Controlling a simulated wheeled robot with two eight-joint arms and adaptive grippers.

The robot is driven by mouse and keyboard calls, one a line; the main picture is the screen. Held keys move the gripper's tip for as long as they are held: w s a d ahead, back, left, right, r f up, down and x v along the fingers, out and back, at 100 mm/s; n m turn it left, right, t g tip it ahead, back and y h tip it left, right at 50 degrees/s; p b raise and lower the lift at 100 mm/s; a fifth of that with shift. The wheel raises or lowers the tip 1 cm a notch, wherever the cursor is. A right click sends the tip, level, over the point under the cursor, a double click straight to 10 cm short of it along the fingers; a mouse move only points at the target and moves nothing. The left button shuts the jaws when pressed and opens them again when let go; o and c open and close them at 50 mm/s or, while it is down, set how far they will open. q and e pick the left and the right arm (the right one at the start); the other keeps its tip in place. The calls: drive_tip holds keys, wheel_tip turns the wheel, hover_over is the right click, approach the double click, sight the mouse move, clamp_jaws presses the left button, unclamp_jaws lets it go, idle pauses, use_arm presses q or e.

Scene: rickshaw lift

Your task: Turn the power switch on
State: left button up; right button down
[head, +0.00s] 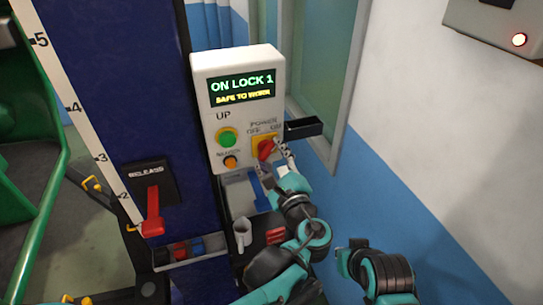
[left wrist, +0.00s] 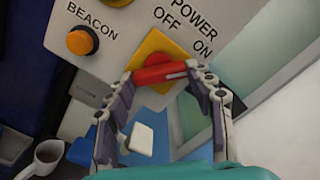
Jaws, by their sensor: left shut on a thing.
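The power switch is a red handle (head: 266,148) on a yellow plate (left wrist: 148,50), on the white control box under the words POWER, OFF and ON. In the left wrist view, the red handle (left wrist: 160,74) lies nearly level, and its pale line points right, nearer the ON side than OFF. My left gripper (head: 271,155) is at the switch. In the left wrist view, the fingertips (left wrist: 158,75) are closed on the two ends of the handle. My right arm shows at the lower right of the head view; its fingers are too unclear to judge.
The control box's display (head: 241,91) is lit and reads ON LOCK 1, SAFE TO WORK. A green UP button (head: 227,137) and an orange BEACON button (left wrist: 82,41) sit left of the switch. A red release lever (head: 153,212) and a grey mug (head: 242,232) are lower left.

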use_arm(q)
drive_tip(key=shift+w+r, duration=0.1)
drive_tip(key=o, duration=0.9)
drive_tip(key=shift+o, duration=1.3)
drive_tip(key=shift+w, duration=0.1)
drive_tip(key=v, duration=0.7)
drive_tip(key=shift+s, duration=0.3)
